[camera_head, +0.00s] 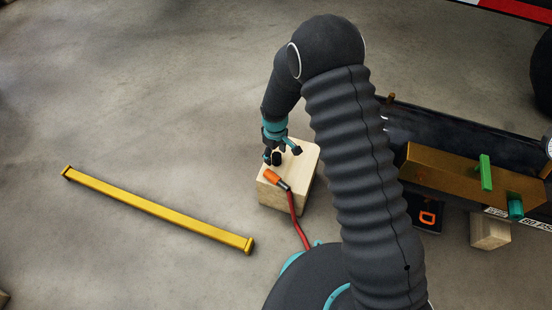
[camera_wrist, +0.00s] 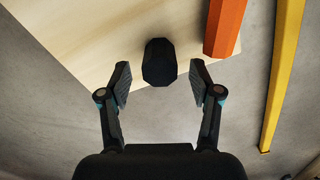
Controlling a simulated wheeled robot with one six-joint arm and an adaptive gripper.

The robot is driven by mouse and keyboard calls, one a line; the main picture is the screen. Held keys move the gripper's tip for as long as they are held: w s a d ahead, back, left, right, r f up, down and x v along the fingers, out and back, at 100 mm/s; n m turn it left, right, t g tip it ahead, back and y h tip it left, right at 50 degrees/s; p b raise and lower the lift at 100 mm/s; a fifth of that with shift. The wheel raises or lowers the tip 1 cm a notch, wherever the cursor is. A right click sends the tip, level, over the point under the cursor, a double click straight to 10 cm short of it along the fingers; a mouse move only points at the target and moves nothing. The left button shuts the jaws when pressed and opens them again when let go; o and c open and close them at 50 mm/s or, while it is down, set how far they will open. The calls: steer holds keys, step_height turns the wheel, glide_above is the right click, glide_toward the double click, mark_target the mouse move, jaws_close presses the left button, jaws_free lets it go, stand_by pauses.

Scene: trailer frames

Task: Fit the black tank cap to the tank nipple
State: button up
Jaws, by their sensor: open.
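The black tank cap (camera_wrist: 160,62) sits on a pale wooden block (camera_head: 285,190), near the block's edge in the wrist view. It also shows in the head view (camera_head: 277,158), small and dark by my fingers. My gripper (camera_wrist: 160,82) is open, with one finger to each side of the cap's near end. Gaps show between both fingers and the cap; it is not gripped. In the head view my gripper (camera_head: 282,153) is over the block. I cannot pick out the tank nipple for sure; my arm hides part of the trailer frame.
An orange-ended tool with a red hose (camera_head: 296,220) lies on the block close to the cap. A yellow bar (camera_head: 155,208) lies on the floor at left. The dark trailer frame (camera_head: 460,130), a brown beam (camera_head: 430,167) and a green piece (camera_head: 486,172) are at right.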

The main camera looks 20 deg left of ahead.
step_height(320, 180, down, 2)
stand_by(0.4)
steer(key=c, duration=1.2)
steer(key=shift+o, duration=0.2)
steer(key=shift+r, duration=0.15)
step_height(320, 180, up, 4)
steer(key=shift+r, duration=0.15)
steer(key=d+r, duration=0.6)
steer(key=d, duration=0.5)
steer(key=shift+w+d+r, duration=0.25)
steer(key=shift+d, duration=0.05)
